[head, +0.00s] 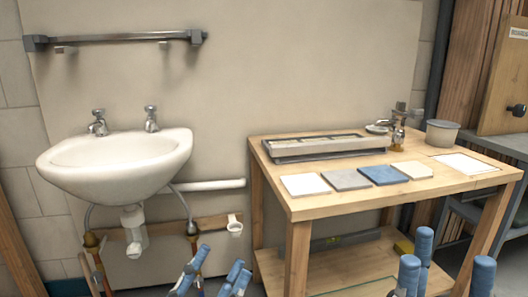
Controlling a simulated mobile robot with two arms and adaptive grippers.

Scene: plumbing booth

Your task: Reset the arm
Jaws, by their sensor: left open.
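My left gripper (221,262) is at the bottom edge, left of the wooden table, with its blue padded fingers pointing up and leaning right. The fingers are apart, and I see nothing between them. My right gripper (446,262) is at the bottom right, in front of the table's right part. Its blue fingers point up and stand well apart, with nothing seen between them. The lower parts of both grippers and both arms are out of the picture.
A white sink (116,167) with two taps hangs on the wall, pipes below it. The wooden table (295,212) holds a grey slotted tray (328,145), several flat tiles (346,180), a brass-and-chrome fitting (398,137) and a grey pot (441,134). A rail (115,38) is above.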

